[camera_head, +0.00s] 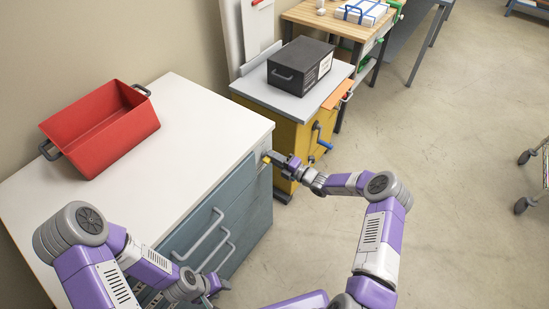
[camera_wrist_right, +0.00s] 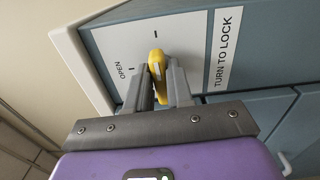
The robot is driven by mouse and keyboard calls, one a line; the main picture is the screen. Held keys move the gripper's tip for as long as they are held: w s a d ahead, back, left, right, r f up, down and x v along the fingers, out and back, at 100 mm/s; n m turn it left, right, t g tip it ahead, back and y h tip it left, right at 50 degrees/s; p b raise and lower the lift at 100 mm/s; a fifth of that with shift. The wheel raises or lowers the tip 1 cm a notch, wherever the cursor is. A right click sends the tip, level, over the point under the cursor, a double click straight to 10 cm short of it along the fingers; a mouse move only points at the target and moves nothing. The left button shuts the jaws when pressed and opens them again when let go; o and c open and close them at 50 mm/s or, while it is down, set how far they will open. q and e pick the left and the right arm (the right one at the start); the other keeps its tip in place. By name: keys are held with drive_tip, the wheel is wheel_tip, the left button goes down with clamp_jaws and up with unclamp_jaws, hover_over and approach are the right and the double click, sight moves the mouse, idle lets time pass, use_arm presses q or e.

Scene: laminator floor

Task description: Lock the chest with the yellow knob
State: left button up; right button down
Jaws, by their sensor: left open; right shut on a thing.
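The chest (camera_head: 235,195) is a blue-grey drawer cabinet with a white top. Its yellow knob (camera_wrist_right: 157,64) sits on a pale plate near the upper corner of the front, and it also shows in the head view (camera_head: 266,160). My right gripper (camera_wrist_right: 161,78) is shut on the knob, one finger on each side. The knob's visible end points roughly at the upper tick mark; the tick by the word OPEN lies to its left. A "TURN TO LOCK" label (camera_wrist_right: 223,48) is on the right. My left gripper (camera_head: 217,285) is open and empty by the lower drawers.
A red bin (camera_head: 100,130) stands on the chest's white top. Long drawer handles (camera_head: 200,235) stick out from the front. A yellow cabinet (camera_head: 285,135) with a dark box (camera_head: 300,62) on it stands behind.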

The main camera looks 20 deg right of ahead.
drive_tip(key=shift+m, duration=0.3)
drive_tip(key=c, duration=1.1)
unclamp_jaws()
drive_tip(key=p+v, duration=0.2)
drive_tip(key=v, duration=0.5)
drive_tip(key=shift+s+d, duration=0.2)
drive_tip(key=shift+s, duration=0.1)
